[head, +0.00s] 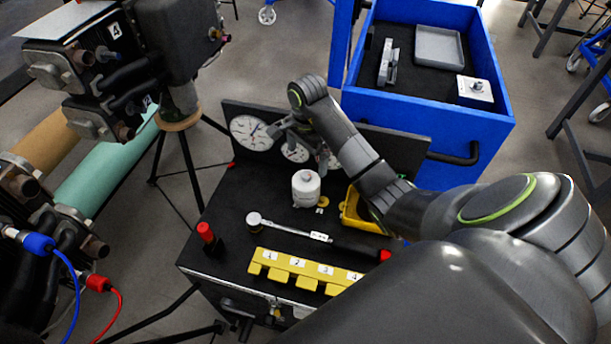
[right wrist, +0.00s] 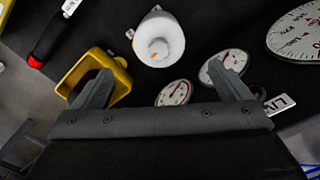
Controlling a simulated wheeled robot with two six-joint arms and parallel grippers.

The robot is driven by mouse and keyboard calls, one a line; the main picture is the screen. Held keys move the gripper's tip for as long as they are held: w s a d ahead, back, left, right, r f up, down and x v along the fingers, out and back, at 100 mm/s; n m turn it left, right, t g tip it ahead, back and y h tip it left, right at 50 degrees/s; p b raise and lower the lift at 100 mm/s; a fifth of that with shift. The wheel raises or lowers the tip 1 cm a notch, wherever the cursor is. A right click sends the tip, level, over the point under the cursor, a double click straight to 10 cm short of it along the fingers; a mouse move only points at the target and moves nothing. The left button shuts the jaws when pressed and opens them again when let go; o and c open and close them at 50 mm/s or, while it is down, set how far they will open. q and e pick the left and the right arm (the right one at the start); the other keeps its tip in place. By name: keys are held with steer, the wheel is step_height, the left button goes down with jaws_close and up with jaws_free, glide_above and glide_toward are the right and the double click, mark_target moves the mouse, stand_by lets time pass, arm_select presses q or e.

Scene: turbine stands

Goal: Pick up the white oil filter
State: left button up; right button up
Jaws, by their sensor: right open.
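The white oil filter (head: 306,189) stands upright on the black top of a case (head: 225,225) in the head view. In the right wrist view the filter (right wrist: 158,40) shows from above, beyond the fingertips and roughly midway between them. My right gripper (head: 299,147) is open and empty, above and behind the filter, in front of the gauge panel. Its two spread fingers also show in the right wrist view (right wrist: 161,72). The filter is apart from both fingers. My left gripper is not in view.
A gauge panel (head: 385,142) stands behind the filter. A yellow bin (head: 352,212) is at its right. A blue drawer (head: 410,110) is behind, machinery at the left.

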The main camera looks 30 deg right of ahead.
mark_target(307, 174)
step_height(307, 174, down, 2)
steer(key=shift+f+b, duration=0.25)
steer(key=shift+b, duration=0.65)
step_height(307, 174, down, 4)
steer(key=b, duration=0.3)
steer(key=shift+r+b, duration=0.15)
steer(key=shift+b, duration=0.2)
steer(key=shift+s+f+b, duration=0.1)
steer(key=shift+f+b, duration=0.5)
steer(key=shift+f, duration=0.45)
step_height(307, 174, down, 3)
steer(key=shift+a+f+p, duration=0.1)
steer(key=shift+p, duration=0.4)
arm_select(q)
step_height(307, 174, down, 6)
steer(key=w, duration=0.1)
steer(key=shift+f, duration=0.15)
arm_select(e)
steer(key=shift+f, duration=0.45)
steer(key=c, duration=1.5)
steer(key=shift+r, duration=0.1)
